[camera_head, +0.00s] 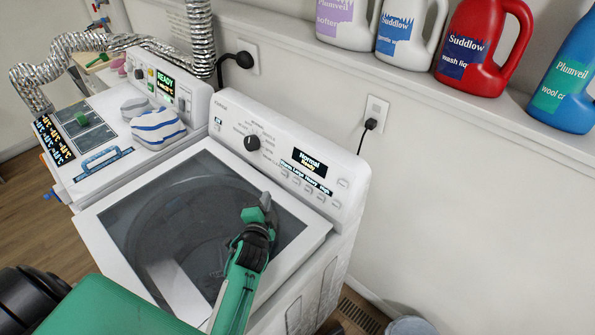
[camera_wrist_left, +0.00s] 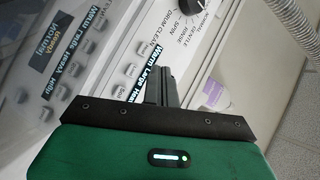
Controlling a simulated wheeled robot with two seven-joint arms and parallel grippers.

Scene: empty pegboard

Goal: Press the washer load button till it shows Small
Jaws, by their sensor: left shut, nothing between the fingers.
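The white washer's control panel (camera_head: 290,150) faces me in the head view, with a black dial (camera_head: 252,142) and a small display (camera_head: 309,162) reading Normal. The setting strip (camera_head: 305,178) below it shows Warm, Large, Heavy and High, so the load reads Large. A row of small buttons lies under the strip; the load button (camera_head: 296,182) appears to be the one below Large. My left gripper (camera_head: 265,202) is shut and empty, over the dark lid and apart from the panel. In the left wrist view its dark fingers (camera_wrist_left: 163,88) partly cover the panel lettering.
The glass lid (camera_head: 185,215) is closed. A dryer (camera_head: 165,75) with a folded striped cloth (camera_head: 158,129) stands to the left. Detergent bottles, including a red one (camera_head: 480,45), line the shelf above. The space above the lid is open.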

